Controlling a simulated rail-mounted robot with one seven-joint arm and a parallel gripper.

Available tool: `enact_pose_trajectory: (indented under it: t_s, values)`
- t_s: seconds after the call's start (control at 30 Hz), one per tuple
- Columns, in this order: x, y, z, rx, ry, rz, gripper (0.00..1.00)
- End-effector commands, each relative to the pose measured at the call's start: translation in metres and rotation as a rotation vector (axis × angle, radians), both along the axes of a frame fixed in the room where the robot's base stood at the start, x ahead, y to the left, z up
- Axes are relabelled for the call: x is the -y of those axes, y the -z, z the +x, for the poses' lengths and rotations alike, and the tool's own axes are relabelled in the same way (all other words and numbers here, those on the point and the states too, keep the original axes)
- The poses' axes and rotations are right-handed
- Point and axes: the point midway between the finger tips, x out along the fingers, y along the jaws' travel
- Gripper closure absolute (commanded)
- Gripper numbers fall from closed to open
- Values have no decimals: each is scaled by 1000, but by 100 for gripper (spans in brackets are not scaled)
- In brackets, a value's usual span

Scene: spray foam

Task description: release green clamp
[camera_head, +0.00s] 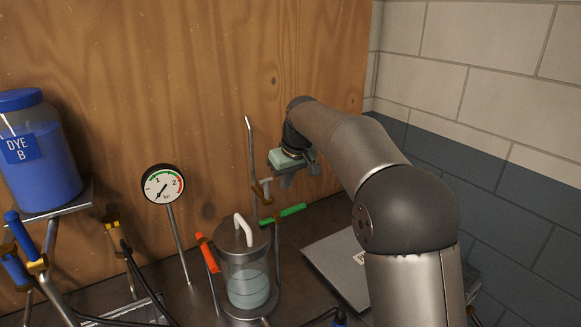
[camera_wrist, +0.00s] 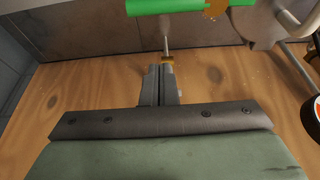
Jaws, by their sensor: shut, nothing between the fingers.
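The green clamp handle (camera_head: 291,212) lies to the right of the jar's lid in the head view, pointing up to the right. In the wrist view my gripper's fingers (camera_wrist: 160,72) are together and empty. A small brass piece on a thin rod (camera_wrist: 167,59) shows just beyond the fingertips; I cannot tell whether they touch.
The glass jar (camera_head: 248,285) with pale liquid stands below my gripper. A red handle (camera_head: 206,252) is at its left. A pressure gauge (camera_head: 163,184) and blue dye bottle (camera_head: 45,165) stand further left. A grey panel (camera_head: 335,265) lies right. A wooden wall (camera_head: 200,60) stands behind.

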Motion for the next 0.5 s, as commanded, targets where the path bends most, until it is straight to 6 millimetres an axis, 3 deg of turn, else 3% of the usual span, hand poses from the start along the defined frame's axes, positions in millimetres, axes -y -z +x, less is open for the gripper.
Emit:
enact_pose_trajectory:
  t_s: [0.13,0.3,0.5]
  values:
    - [-6,29,8,-4,-1,-2,100]
    - [10,28,-14,0,1,0,100]
    - [17,32,-24,1,0,1,100]
